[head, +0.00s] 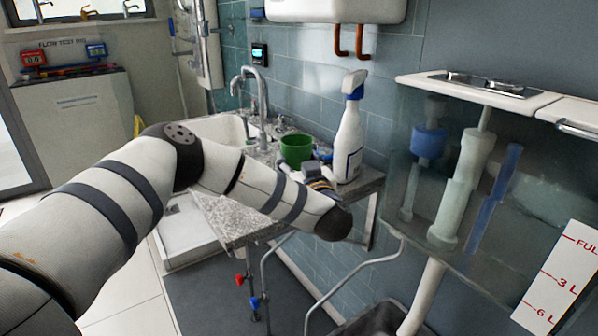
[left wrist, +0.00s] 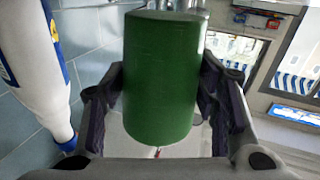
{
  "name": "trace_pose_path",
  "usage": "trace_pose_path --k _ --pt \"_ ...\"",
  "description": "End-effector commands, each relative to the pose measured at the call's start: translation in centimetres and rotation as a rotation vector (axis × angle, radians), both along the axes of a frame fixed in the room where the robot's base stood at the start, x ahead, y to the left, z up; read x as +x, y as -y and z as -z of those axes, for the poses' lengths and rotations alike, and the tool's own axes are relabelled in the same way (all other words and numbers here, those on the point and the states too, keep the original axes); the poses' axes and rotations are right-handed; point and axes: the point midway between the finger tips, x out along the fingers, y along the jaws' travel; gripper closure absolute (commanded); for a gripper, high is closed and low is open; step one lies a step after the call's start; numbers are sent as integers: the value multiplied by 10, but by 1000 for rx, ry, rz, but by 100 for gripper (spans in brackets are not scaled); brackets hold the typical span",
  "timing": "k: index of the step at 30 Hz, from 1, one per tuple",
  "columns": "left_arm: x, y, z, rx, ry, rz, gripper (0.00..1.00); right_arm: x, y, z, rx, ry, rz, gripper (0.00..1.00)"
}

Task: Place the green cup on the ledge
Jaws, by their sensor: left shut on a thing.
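The green cup (head: 297,150) is beyond my left forearm, over or on the speckled grey ledge (head: 232,222) beside the sink. I cannot tell whether its base touches the surface. My left gripper (head: 308,168) is at the cup, partly hidden by my own arm. In the left wrist view the cup (left wrist: 160,80) fills the space between the two fingers of my left gripper (left wrist: 160,100), which is shut on it. My right gripper is not in view.
A sink with a tall tap (head: 262,95) is on the left. A clear tank (head: 470,190) is at the right.

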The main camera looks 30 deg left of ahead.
Motion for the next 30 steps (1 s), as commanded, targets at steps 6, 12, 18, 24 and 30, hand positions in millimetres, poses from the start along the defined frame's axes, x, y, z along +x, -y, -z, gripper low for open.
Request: trace_pose_path --k 6,12,18,24,30 --pt "-1 -2 27 2 -7 -4 76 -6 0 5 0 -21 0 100" --pt "-1 -2 28 2 -7 -3 76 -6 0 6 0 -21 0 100" --pt "-1 -2 29 1 -6 -3 26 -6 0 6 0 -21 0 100" --pt "-1 -2 29 1 -6 -3 26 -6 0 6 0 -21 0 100" --pt "-10 9 23 0 -4 2 26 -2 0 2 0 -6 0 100"
